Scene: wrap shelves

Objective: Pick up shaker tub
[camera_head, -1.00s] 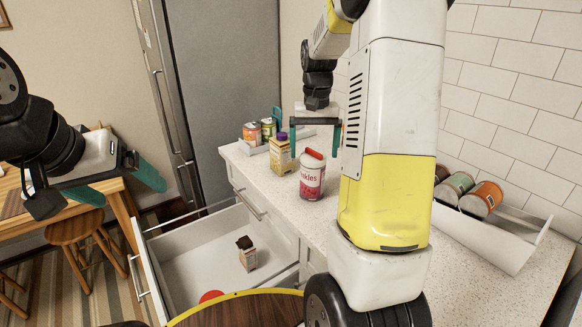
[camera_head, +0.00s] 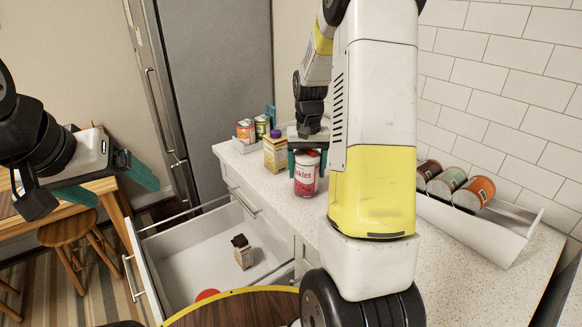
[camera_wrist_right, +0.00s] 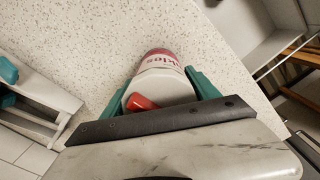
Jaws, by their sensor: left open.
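The shaker tub (camera_head: 306,178) is a white and pink-red labelled container standing upright on the counter. Its pale top with a red piece shows in the right wrist view (camera_wrist_right: 160,88). My right gripper (camera_head: 307,160) is lowered over its top, with one teal finger on each side. The fingers lie close against the tub; whether they press on it I cannot tell. My left gripper (camera_head: 105,187) is open and empty at the left, away from the counter.
A yellowish carton with a purple cap (camera_head: 276,152) stands just left of the tub, with cans (camera_head: 245,130) behind it. A white rack with several cans (camera_head: 473,192) is at the right. An open drawer (camera_head: 195,258) below holds a small carton (camera_head: 242,254).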

